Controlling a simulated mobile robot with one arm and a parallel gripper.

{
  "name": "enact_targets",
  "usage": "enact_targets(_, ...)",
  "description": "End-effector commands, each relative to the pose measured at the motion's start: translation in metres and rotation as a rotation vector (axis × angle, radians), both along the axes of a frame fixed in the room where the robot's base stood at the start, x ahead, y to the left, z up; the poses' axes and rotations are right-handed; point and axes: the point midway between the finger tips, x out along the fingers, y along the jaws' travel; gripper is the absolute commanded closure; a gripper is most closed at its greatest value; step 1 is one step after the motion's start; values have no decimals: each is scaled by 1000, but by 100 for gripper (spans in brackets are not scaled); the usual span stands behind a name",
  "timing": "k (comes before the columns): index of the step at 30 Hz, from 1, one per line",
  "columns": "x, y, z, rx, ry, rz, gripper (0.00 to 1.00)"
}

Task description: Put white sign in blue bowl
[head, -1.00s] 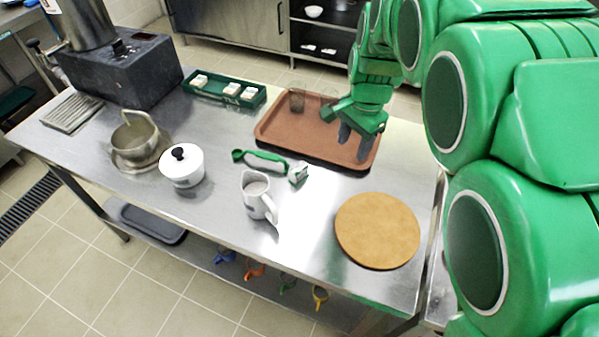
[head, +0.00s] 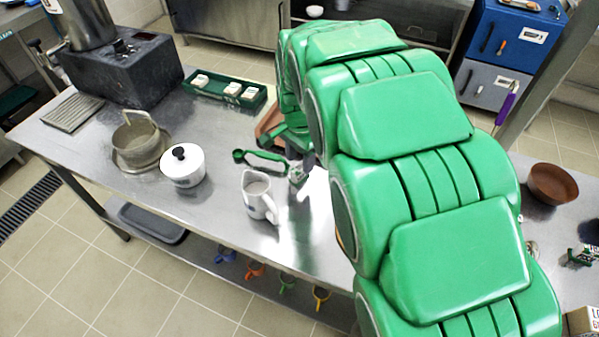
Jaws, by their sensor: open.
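I see no blue bowl, and no thing that I can surely tell is the white sign. A small green-and-white object (head: 297,176) stands on the steel table, too small to read; a white, lettered block (head: 582,321) is cut off at the bottom right. My gripper (head: 308,160) is open just above and behind the small green-and-white object, mostly hidden by my arm. I cannot tell if they touch.
A white jug (head: 257,197), a white lidded pot (head: 183,166), a green-handled tool (head: 262,160) and a green tray (head: 222,91) with white blocks stand on the table. A brown bowl (head: 553,184) is at right. My arm covers the table's right part.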

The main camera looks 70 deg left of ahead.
Motion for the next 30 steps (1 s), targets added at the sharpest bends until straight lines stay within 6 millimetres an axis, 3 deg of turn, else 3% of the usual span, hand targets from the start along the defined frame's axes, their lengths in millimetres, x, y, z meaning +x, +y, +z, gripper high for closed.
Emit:
enact_targets(9, -2, -1, -39, -3, 2, -1, 48)
enact_targets(17, -1, 0, -42, 0, 0, -1, 48)
enact_targets(27, -1, 0, -42, 0, 1, -1, 100)
enact_targets(30, -1, 0, -42, 0, 1, -1, 100)
